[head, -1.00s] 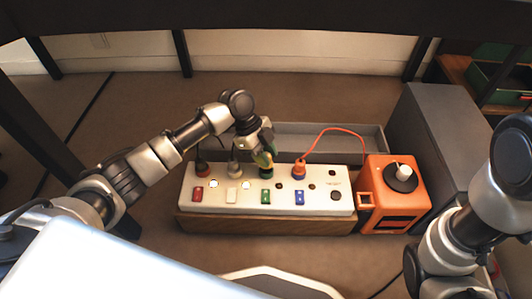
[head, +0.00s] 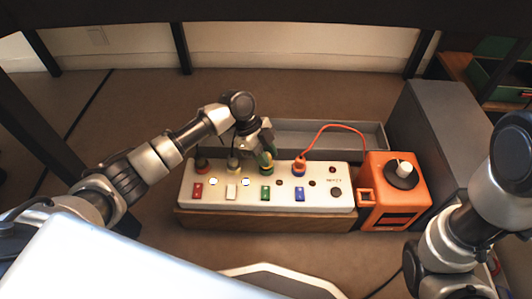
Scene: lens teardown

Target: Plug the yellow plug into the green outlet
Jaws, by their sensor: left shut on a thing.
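The white power strip (head: 318,203) lies on a wooden block on the floor. It carries red, white, green and blue switches in a row, with outlets behind them. The green outlet (head: 266,171) is behind the green switch (head: 265,194). My left gripper (head: 266,154) is right over the green outlet, shut on the yellow plug (head: 267,161). The gripper partly hides the plug, and I cannot tell how deep it sits. My right arm shows at the right edge, but its gripper is not visible.
An orange plug (head: 299,164) with an orange cord stands in the blue outlet. The cord runs to an orange box (head: 395,210) with a dark knob. A grey tray (head: 345,138) lies behind the strip. A large grey box (head: 440,130) stands at right.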

